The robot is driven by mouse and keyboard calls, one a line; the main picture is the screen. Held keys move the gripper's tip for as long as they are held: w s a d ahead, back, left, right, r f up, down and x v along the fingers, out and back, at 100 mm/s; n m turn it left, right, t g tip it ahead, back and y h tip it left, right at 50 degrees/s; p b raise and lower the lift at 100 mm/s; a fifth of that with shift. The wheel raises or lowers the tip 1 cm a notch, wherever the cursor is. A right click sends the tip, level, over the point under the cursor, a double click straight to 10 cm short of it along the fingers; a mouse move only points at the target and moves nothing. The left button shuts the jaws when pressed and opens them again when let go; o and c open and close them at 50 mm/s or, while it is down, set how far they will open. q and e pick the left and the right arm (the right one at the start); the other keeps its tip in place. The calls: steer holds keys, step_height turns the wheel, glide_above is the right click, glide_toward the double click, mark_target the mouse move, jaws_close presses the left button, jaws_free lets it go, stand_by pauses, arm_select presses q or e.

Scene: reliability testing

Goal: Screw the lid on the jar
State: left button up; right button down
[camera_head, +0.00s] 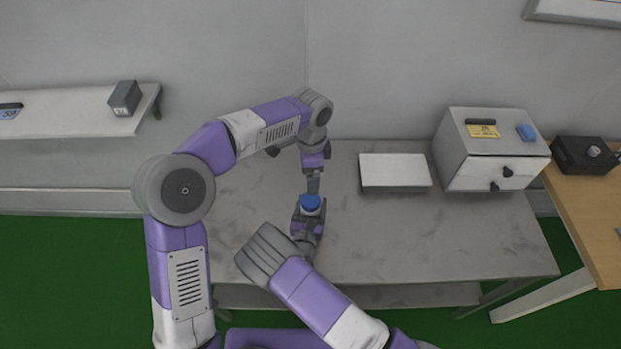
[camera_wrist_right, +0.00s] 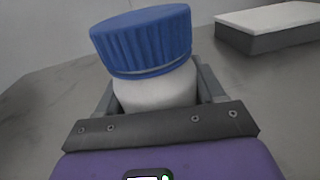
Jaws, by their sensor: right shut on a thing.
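A white jar (camera_wrist_right: 155,90) is held between the fingers of my right gripper (camera_head: 309,209), which is shut on it above the table. The blue ribbed lid (camera_wrist_right: 145,40) sits on top of the jar; in the head view the lid (camera_head: 310,202) shows as a small blue disc. A thin pale line runs under the lid's lower edge, and I cannot tell how tightly it sits. My left gripper (camera_head: 313,186) points down just behind the lid in the head view. Its fingers look narrow there, and their opening is unclear. No left finger shows in the right wrist view.
The grey table (camera_head: 400,245) is mostly clear. A flat white-topped block (camera_head: 395,170) lies right of the grippers. A grey drawer box (camera_head: 490,150) stands at the back right. A wooden table (camera_head: 590,225) with a black device (camera_head: 583,155) adjoins at right. A shelf (camera_head: 65,115) is at left.

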steer(key=shift+c, duration=0.2)
jaws_free()
steer(key=s, duration=0.2)
steer(key=s+a, duration=0.1)
steer(key=s, duration=0.2)
steer(key=s+p, duration=0.1)
steer(key=s, duration=0.1)
steer(key=shift+s+a, duration=0.15)
steer(key=shift+s, duration=0.05)
stand_by(0.5)
